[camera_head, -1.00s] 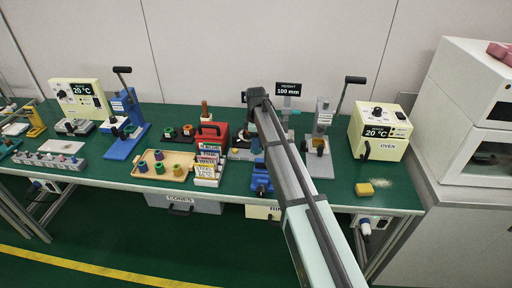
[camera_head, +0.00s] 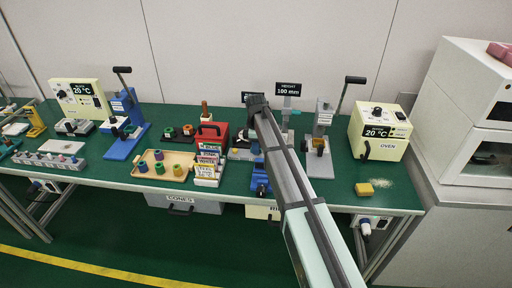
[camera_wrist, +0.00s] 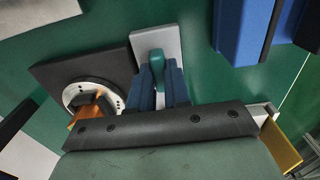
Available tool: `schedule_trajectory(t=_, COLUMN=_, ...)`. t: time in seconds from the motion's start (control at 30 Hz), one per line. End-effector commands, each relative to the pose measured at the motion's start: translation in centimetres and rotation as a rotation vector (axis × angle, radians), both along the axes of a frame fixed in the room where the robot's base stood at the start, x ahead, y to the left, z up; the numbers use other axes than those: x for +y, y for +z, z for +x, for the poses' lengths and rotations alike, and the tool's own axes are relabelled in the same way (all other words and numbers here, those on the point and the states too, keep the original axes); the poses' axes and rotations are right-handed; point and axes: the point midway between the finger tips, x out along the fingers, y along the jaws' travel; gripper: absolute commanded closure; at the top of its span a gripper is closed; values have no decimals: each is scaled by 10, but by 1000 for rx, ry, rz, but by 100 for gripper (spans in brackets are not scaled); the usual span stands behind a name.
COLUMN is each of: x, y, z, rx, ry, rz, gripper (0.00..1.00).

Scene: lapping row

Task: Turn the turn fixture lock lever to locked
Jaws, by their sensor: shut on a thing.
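In the wrist view, the lock lever (camera_wrist: 157,62) is a teal handle on a light grey plate (camera_wrist: 146,42). My gripper (camera_wrist: 161,78) has its two blue fingers on either side of the lever and is shut on it. Beside the plate is the turn fixture's dark square base (camera_wrist: 85,66), with a round silver chuck (camera_wrist: 76,93) and a copper-coloured part in it. In the head view my arm covers the fingers and the lever. I cannot read a locked or unlocked mark.
A blue block (camera_wrist: 243,28) lies at the upper right in the wrist view. In the head view, a red box (camera_head: 212,131) stands left of my arm, and a grey lever press (camera_head: 319,150) and the cream oven (camera_head: 381,133) stand to the right.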

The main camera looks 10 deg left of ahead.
Motion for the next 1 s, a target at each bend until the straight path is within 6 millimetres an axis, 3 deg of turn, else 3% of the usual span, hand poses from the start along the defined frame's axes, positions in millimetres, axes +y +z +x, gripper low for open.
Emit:
schedule_trajectory(t=0.1, x=0, y=0, z=0, rx=1, ry=0, rz=0, gripper=100)
schedule_trajectory(t=0.57, x=0, y=0, z=0, rx=1, ry=-48, rz=0, gripper=100)
schedule_trajectory(t=1.0, x=0, y=0, z=0, rx=2, ry=-383, rz=-1, gripper=100)
